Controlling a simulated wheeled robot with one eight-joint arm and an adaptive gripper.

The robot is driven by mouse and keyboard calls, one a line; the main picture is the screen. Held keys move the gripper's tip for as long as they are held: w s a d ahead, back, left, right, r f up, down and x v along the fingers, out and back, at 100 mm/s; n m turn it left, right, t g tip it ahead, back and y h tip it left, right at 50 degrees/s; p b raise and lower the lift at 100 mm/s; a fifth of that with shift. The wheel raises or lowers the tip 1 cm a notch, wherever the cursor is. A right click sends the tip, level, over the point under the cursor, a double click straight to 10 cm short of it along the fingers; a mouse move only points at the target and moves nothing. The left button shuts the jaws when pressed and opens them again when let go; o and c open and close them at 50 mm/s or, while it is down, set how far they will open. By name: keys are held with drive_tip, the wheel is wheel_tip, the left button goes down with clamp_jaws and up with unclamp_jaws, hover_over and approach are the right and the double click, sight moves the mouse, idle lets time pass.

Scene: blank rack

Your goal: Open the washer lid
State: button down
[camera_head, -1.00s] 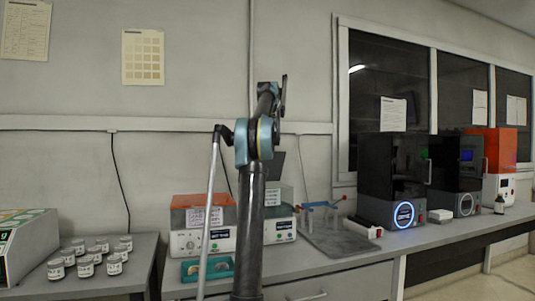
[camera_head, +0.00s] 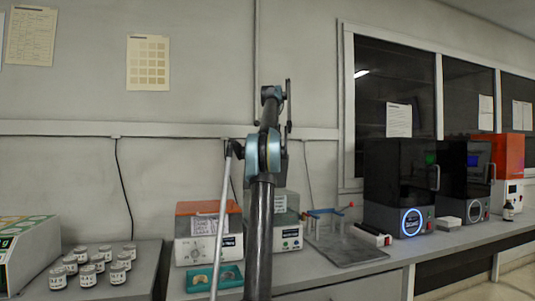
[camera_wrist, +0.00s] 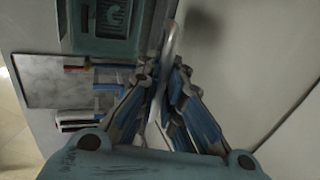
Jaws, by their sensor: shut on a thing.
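A box-shaped machine with a greenish see-through top (camera_head: 287,228), which I take as the washer, stands on the bench, partly hidden behind my arm. In the wrist view a teal housing at upper left (camera_wrist: 105,45) seems to be the same machine. My gripper (camera_wrist: 165,70) is shut on a pale curved bar (camera_wrist: 171,42) that looks like a lid handle. The head view does not show the fingers clearly, and I cannot tell the lid's angle.
An orange-lidded machine (camera_head: 205,238) stands left of the washer, with a teal tray (camera_head: 214,277) in front. A grey mat (camera_head: 345,250) with a blue rack (camera_head: 325,212) lies to the right. Black machines (camera_head: 398,190) stand farther right. Several jars (camera_head: 90,268) stand on the left bench.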

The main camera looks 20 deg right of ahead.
drive_tip(key=shift+d, duration=0.1)
drive_tip(key=c, duration=1.7)
unclamp_jaws()
drive_tip(key=shift+r, duration=0.15)
drive_tip(key=s+r, duration=0.2)
drive_tip(key=s, duration=0.4)
drive_tip(key=s+a+r, duration=0.1)
drive_tip(key=s+r, duration=0.1)
drive_tip(key=s, duration=0.5)
drive_tip(key=shift+s+r, duration=0.25)
drive_tip(key=shift+s, duration=0.05)
